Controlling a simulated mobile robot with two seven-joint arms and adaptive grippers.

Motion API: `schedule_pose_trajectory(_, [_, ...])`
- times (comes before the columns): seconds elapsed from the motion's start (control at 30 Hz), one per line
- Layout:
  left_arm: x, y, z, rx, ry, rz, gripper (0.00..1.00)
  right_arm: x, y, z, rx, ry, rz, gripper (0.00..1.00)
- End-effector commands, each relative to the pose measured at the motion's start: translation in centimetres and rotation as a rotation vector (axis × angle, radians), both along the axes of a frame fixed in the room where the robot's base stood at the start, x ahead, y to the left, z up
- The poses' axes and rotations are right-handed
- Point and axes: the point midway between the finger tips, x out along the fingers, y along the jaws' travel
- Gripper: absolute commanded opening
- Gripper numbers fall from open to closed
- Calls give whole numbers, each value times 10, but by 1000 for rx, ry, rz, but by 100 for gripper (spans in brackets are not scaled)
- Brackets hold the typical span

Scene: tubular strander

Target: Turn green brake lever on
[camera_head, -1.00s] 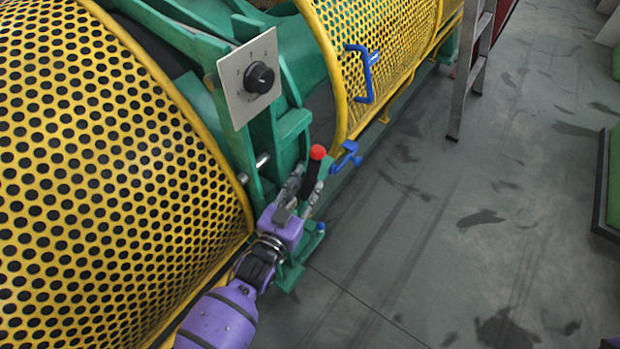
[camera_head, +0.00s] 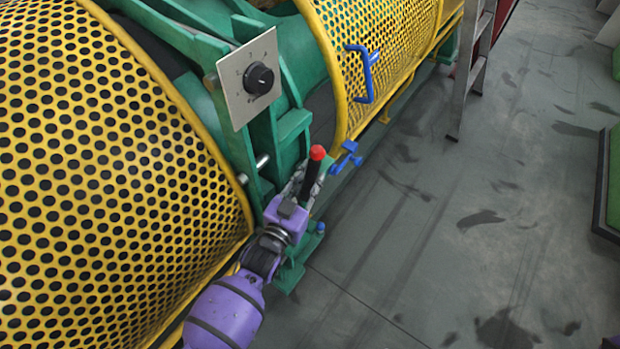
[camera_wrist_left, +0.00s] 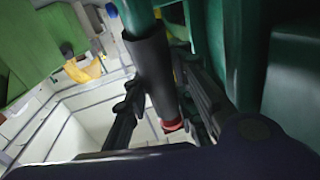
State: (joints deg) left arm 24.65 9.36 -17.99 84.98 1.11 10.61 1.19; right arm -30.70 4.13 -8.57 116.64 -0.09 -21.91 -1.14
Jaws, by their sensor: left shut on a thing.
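The brake lever has a black grip (camera_head: 312,176) with a red tip (camera_head: 317,153). It stands nearly upright beside the green machine frame in the head view. In the left wrist view the black grip (camera_wrist_left: 152,68) crosses between my fingers, with its green shaft (camera_wrist_left: 137,15) at the top and the red end (camera_wrist_left: 173,126) below. My left gripper (camera_head: 306,188) is shut on the black grip. Its fingers (camera_wrist_left: 163,105) lie on either side of the grip in the wrist view. The lever's base is mostly hidden behind my gripper. My right gripper is in neither view.
A dial panel (camera_head: 249,78) stands above the lever. Yellow perforated guards (camera_head: 100,170) cover the machine at left and behind. A blue handle (camera_head: 363,73) and a blue latch (camera_head: 347,158) stick out nearby. A ladder (camera_head: 471,70) stands farther back.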

Motion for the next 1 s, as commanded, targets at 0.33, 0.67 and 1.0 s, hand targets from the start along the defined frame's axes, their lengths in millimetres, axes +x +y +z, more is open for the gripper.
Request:
schedule_pose_trajectory(0.33, [-22, 15, 3, -50, -75, 0, 0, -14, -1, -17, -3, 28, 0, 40])
schedule_pose_trajectory(0.67, [-77, 55, 6, -196, -273, 2, 0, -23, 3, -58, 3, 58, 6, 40])
schedule_pose_trajectory(1.0, [-129, 93, 0, -337, -469, 1, 0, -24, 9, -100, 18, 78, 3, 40])
